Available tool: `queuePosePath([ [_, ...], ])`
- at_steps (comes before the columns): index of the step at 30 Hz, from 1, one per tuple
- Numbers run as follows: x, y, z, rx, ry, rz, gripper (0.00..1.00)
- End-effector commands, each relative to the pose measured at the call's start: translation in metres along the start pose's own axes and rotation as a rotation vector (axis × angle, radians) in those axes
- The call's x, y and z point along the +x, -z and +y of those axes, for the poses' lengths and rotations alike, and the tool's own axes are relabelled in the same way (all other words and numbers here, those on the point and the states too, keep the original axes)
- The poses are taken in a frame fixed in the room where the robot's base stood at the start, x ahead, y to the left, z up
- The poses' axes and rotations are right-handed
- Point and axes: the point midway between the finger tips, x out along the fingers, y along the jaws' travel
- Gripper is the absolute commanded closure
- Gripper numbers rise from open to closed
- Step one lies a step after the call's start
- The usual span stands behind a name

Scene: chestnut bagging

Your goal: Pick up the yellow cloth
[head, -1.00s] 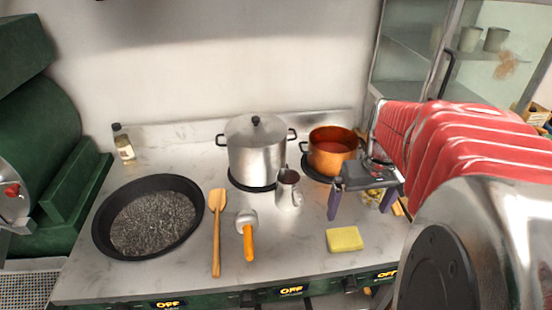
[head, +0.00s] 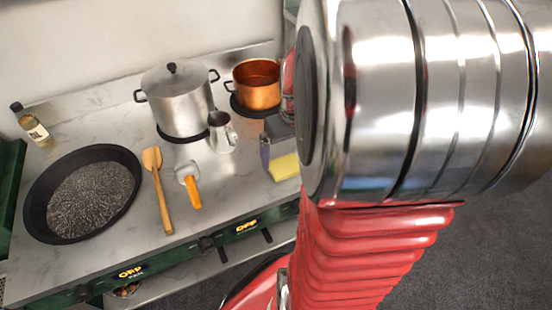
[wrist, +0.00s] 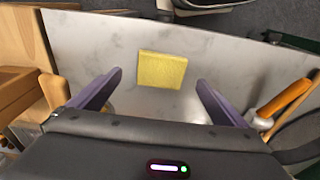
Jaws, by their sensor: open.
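The yellow cloth (head: 285,167) lies flat on the pale marble counter, near its front edge. In the wrist view the cloth (wrist: 162,70) is a yellow square just past my fingertips, roughly centred between them. My gripper (wrist: 160,79) is open and empty, with its two purple fingers spread on either side of the cloth's line. In the head view my gripper (head: 268,150) is just behind the cloth and mostly hidden by my arm. I cannot tell its exact height above the counter.
A steel pot (head: 180,103), a copper pot (head: 257,85) and a small metal jug (head: 222,132) stand behind. A wooden spatula (head: 158,190), an orange-handled tool (head: 191,190) and a black pan (head: 85,195) lie left. Wooden items (wrist: 22,60) sit left in the wrist view.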

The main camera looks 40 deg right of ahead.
Motion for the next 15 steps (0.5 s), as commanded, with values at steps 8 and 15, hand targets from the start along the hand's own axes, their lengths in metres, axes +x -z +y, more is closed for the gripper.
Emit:
queuePosePath([
  [8,0.014,0.002,-0.001,0.000,0.002,-0.004,0.03],
  [15,0.042,0.004,-0.002,0.001,0.002,-0.004,0.03],
])
